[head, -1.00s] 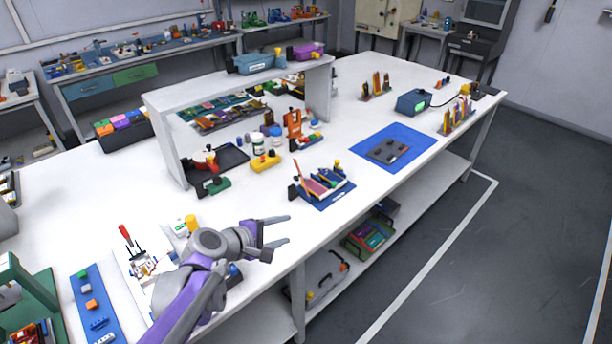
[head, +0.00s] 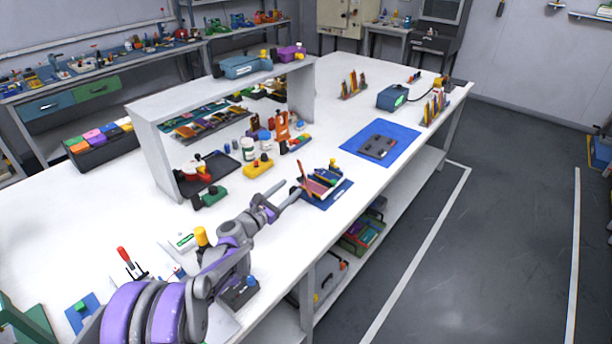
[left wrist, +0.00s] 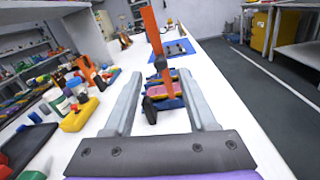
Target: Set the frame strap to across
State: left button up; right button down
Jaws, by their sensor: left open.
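The blue frame (head: 338,195) lies near the front edge of the white table, with flat pouch-like pieces in it. Its orange strap (head: 302,173) stands up at the frame's left end, not lying across. In the left wrist view the strap (left wrist: 151,30) rises tall, with a dark joint and a black block (left wrist: 149,110) near its foot. My left gripper (head: 287,190) is open just left of the frame. In the left wrist view its fingers (left wrist: 160,76) lie on either side of the strap's lower part, apparently apart from it. My right gripper is out of view.
A blue mat (head: 400,138) with a dark plate lies beyond the frame. A yellow block (head: 258,166) and a green block (head: 210,197) stand left of it. A white shelf (head: 160,155) rises behind them.

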aim_at(301, 179)
pick_arm(q)
jog(key=p+x, duration=0.1)
jog(key=x, duration=0.8)
jog(key=shift+w+d, duration=0.2)
jog(key=shift+c, duration=0.2)
grip_shut()
dwell(0.9)
